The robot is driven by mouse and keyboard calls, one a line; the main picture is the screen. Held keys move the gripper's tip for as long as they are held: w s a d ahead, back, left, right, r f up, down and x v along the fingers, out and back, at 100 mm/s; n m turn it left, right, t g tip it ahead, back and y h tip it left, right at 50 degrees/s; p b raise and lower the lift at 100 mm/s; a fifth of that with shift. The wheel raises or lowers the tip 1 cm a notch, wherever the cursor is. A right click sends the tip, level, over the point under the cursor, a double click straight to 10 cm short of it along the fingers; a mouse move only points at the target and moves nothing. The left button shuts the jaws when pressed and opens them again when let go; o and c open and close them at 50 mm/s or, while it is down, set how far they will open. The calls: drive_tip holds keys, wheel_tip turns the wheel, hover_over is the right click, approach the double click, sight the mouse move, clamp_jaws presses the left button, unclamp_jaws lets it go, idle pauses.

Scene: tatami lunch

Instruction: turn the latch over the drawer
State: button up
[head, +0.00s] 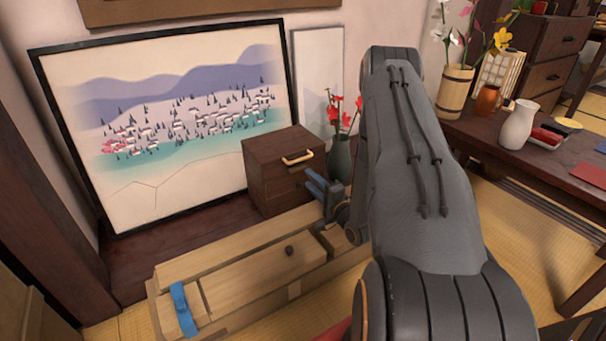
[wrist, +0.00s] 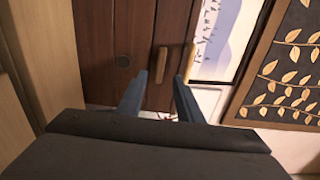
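A small dark brown cabinet (head: 275,185) with a pale curved handle (head: 297,159) stands against the wall, left of my gripper. In the wrist view, its dark wooden front (wrist: 105,40) shows a short brown bar (wrist: 162,66), which may be the latch, and the handle (wrist: 188,66) beside it. I cannot make out the bar in the head view. My gripper (head: 322,190) is close to the cabinet's lower right side. In the wrist view, its two blue-grey fingers (wrist: 162,88) are apart with nothing held between them, pointing toward the bar and handle.
A vase (head: 340,155) with red flowers stands right of the cabinet. A framed landscape (head: 170,120) is behind. A dark table (head: 480,130) is at right.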

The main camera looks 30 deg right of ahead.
sight(299, 170)
drive_tip(key=w, duration=0.2)
drive_tip(key=w+b, duration=0.1)
drive_tip(key=w, duration=0.1)
drive_tip(key=w+b, duration=0.1)
drive_tip(key=w, duration=0.1)
drive_tip(key=shift+a, duration=0.35)
drive_tip(key=shift+d, duration=0.1)
clamp_jaws()
